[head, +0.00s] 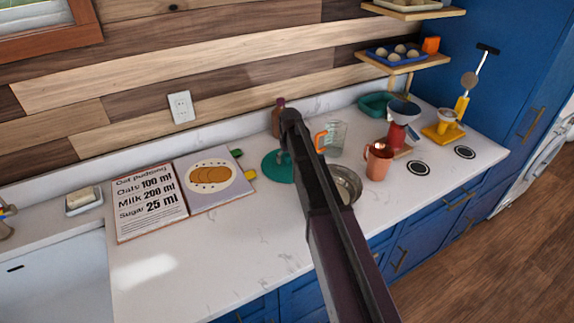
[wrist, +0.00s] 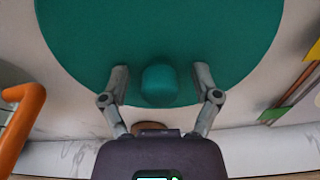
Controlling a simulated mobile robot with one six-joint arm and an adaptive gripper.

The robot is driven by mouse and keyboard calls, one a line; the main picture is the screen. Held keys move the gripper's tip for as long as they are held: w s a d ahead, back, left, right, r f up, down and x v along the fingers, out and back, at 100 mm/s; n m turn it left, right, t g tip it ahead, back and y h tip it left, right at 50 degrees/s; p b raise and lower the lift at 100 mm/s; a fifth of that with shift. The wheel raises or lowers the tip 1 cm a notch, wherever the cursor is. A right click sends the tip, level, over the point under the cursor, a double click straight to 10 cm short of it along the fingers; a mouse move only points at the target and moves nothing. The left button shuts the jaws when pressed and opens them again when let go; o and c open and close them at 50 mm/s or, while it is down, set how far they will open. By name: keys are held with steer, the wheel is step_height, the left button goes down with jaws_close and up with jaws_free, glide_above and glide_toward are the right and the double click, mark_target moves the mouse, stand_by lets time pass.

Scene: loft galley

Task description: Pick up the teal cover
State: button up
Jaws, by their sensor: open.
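The teal cover (head: 275,166) lies on the white counter in the head view, partly hidden behind my arm. In the wrist view the teal cover (wrist: 90,35) is a wide round disc with a rounded knob (wrist: 160,84) in its middle. My gripper (wrist: 161,73) is open, with one finger on each side of the knob. Gaps show between the knob and both fingers. In the head view my arm hides the gripper.
A measuring jug (head: 336,139) with an orange handle stands close to the cover's right. A metal bowl (head: 347,183) and copper mug (head: 378,162) are further right. A brown bottle (head: 277,118) stands behind. An open recipe book (head: 149,205) lies left. The front counter is clear.

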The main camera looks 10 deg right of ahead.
mark_target(288, 154)
jaws_close()
stand_by(0.3)
steer(key=shift+r, duration=0.15)
step_height(288, 154, up, 18)
steer(key=p, duration=1.8)
